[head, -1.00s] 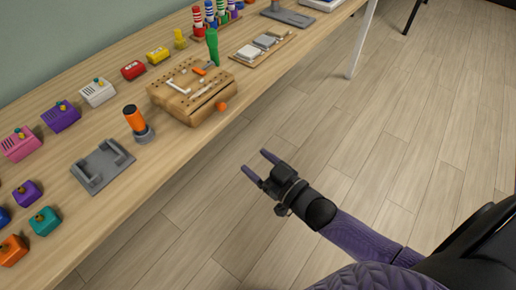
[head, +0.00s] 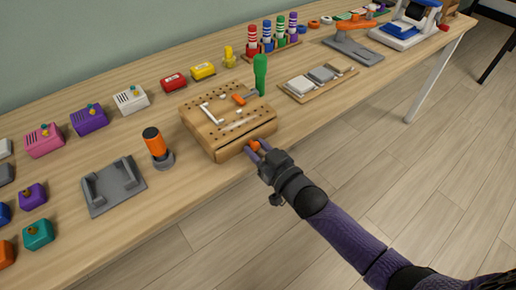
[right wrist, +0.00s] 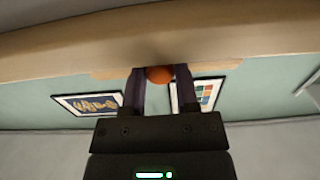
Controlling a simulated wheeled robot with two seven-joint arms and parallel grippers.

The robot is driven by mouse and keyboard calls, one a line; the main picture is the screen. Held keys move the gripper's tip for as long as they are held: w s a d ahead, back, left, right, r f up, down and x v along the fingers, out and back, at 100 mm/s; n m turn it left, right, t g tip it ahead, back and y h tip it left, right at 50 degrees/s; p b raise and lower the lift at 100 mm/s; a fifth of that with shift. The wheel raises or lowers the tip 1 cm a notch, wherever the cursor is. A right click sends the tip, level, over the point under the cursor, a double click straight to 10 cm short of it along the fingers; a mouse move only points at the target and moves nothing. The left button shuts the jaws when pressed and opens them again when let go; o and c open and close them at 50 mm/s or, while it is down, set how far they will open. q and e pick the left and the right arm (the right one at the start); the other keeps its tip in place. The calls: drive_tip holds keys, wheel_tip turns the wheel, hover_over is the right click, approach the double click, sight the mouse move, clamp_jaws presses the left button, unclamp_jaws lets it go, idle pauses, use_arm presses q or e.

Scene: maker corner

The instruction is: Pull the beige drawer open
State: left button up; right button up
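The beige drawer (head: 232,150) sits low in the front of a wooden block (head: 205,135) with a peg-hole top, near the table's front edge. I cannot tell whether it stands out from the block. Its round orange knob (head: 254,145) faces the room. My right gripper (head: 256,146) reaches in from the front right with its fingers around the knob. The fingers partly cover the drawer front. My left gripper is out of view.
A green-handled tool (head: 260,75) stands at the block's back right. The floor in front of the table is clear.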

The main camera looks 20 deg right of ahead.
clamp_jaws()
idle(0.6)
idle(0.4)
